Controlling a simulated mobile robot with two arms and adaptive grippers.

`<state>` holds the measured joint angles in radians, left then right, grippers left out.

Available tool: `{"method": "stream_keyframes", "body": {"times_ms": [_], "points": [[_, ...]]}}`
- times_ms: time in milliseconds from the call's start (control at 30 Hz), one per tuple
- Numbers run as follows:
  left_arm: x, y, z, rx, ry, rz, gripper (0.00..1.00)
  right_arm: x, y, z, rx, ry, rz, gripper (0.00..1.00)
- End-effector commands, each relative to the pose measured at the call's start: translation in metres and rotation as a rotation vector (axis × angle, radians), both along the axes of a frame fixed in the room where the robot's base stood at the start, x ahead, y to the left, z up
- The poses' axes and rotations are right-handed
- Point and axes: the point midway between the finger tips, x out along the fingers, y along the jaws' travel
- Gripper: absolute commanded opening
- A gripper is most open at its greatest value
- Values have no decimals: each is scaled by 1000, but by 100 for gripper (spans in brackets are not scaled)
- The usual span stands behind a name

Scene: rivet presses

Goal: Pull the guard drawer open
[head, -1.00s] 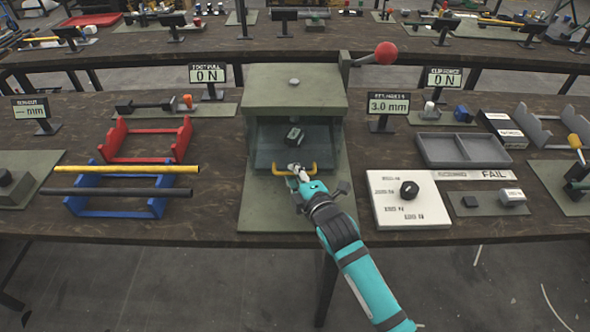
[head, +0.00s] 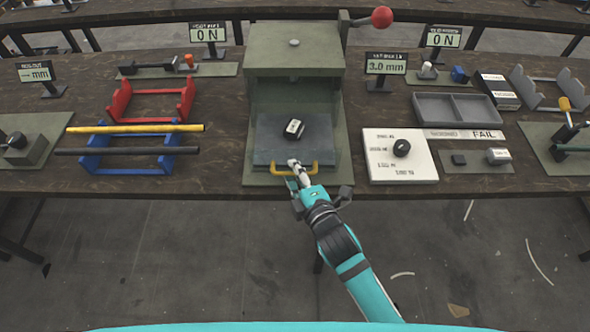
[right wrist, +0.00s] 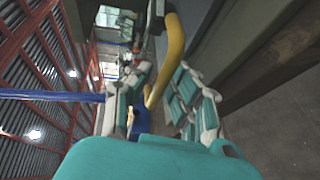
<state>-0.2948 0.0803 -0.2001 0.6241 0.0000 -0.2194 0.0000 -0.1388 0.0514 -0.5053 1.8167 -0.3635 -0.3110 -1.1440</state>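The guard drawer (head: 262,150) is a dark grey tray pulled partway out of the green press (head: 294,58), with a small dark block with a light face (head: 293,129) on it. Its yellow handle (head: 312,169) is at the front edge of the tray. The far contact is partly hidden. My left gripper is not in view.
A red-knobbed lever (head: 381,18) stands at the press's right. A white dial panel (head: 400,160) lies right of the drawer.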

Motion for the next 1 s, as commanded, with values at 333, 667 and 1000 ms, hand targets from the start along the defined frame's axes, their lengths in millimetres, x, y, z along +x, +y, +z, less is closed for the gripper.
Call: {"method": "stream_keyframes", "body": {"times_ms": [333, 667, 1000], "points": [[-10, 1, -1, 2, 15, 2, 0, -1, 0, 0, -2, 0, 0, 34], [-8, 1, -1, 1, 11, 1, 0, -43, -18, 7, -3, 3, 1, 34], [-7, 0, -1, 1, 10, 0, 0, -99, -42, 20, -2, 1, 0, 34]]}}
